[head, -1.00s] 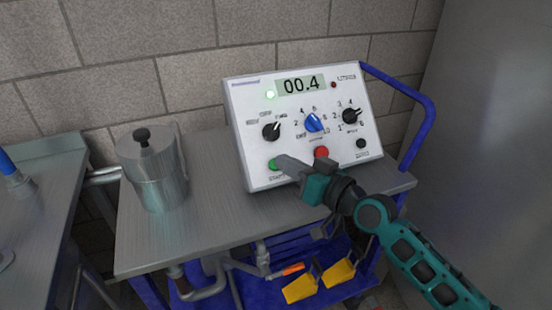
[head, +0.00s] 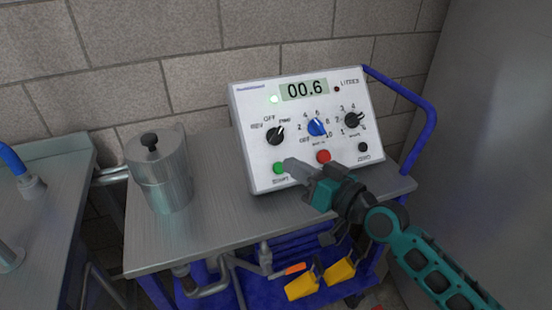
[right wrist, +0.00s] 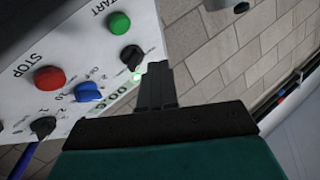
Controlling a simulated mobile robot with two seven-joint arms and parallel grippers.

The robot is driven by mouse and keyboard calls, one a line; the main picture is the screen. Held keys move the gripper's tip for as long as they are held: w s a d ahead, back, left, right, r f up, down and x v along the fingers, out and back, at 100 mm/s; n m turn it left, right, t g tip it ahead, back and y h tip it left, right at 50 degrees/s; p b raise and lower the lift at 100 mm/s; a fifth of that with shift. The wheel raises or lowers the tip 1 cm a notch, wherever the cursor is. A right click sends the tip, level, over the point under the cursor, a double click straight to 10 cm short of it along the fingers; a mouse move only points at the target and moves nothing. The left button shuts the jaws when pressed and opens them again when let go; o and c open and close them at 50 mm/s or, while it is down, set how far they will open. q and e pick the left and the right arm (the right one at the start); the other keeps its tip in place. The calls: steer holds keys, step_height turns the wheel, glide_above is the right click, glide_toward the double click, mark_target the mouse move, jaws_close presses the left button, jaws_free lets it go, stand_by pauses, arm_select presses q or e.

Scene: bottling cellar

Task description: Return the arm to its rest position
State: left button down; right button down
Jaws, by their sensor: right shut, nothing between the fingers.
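My right arm comes in from the lower right in the head view. Its gripper (head: 290,165) is shut and empty, with its tips just in front of the panel beside the green start button (head: 279,168). The white control panel (head: 262,95) stands on the cart and its display (head: 304,89) reads 00.6, with a green lamp lit at its left. In the right wrist view the shut fingers (right wrist: 155,75) point past the panel (right wrist: 65,110), apart from the green button (right wrist: 119,23) and the red stop button (right wrist: 49,79). My left gripper is not in view.
The panel stands on a steel-topped cart (head: 215,225) with a blue handle (head: 430,130). A lidded metal pot (head: 160,180) stands on its left part. Pipes and yellow-handled valves (head: 302,284) are below. A steel bench (head: 60,200) is at left, and a brick wall is behind.

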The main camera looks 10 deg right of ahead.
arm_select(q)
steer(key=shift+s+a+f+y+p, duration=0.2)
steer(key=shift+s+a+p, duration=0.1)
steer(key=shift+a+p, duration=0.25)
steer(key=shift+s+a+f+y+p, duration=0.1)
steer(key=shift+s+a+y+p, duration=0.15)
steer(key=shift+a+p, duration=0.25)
arm_select(e)
steer(key=s+d+f+g+h, duration=0.1)
steer(key=s+d+f+h, duration=0.2)
steer(key=s+f, duration=0.6)
steer(key=s+d+f+g+h, duration=0.2)
steer(key=s+f+h, duration=0.3)
steer(key=s+f, duration=0.5)
steer(key=shift+s+d+f+m, duration=0.3)
steer(key=shift+d+f+m, duration=0.15)
steer(key=shift+f, duration=0.4)
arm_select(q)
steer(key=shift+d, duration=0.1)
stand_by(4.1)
